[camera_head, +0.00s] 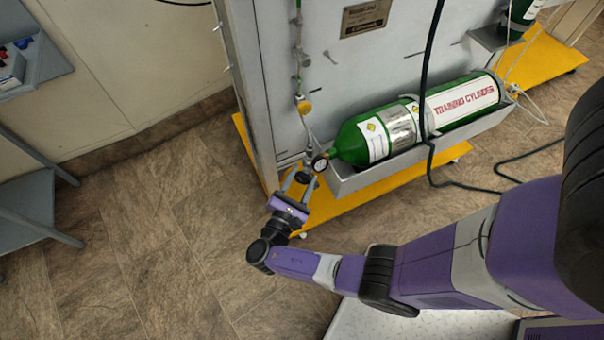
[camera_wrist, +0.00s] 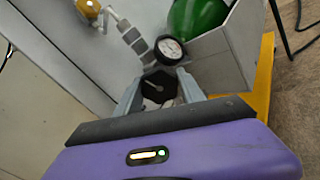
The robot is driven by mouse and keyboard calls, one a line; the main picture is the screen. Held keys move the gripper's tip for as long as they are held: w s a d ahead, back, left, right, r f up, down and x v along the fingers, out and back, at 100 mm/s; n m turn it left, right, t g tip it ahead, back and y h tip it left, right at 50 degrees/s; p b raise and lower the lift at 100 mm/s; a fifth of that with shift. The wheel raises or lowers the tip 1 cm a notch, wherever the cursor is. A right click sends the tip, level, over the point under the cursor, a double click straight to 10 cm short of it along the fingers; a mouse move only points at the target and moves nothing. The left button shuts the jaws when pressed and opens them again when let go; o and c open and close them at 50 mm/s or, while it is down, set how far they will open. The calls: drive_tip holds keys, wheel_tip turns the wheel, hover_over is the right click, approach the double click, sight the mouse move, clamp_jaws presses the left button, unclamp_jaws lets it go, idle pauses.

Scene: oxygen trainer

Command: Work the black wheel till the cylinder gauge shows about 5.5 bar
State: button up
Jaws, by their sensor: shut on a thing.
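The black wheel (camera_wrist: 158,86) shows in the wrist view between the two fingers of my gripper (camera_wrist: 165,92), which is shut on it. In the head view my gripper (camera_head: 298,182) is at the wheel (camera_head: 301,176), beside the left end of the green cylinder (camera_head: 357,143). The round cylinder gauge (camera_wrist: 170,49) has a white face and sits just beyond the wheel; it also shows in the head view (camera_head: 320,164). Its reading is too small to tell. The cylinder lies on its side, labelled "TRAINING CYLINDER".
The cylinder lies in a grey trough (camera_head: 425,150) on a yellow base (camera_head: 345,202). A grey panel (camera_head: 340,80) stands behind, with a yellow fitting (camera_head: 304,107) on a pipe. A black hose (camera_head: 425,80) hangs across the cylinder. The floor (camera_head: 140,240) at left is clear.

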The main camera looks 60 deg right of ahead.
drive_tip(key=o, duration=1.4)
drive_tip(key=shift+c, duration=0.2)
drive_tip(key=shift+a, duration=0.15)
drive_tip(key=s+a, duration=0.1)
drive_tip(key=a, duration=0.6)
drive_tip(key=shift+a+b, duration=0.25)
drive_tip(key=shift+b, duration=0.05)
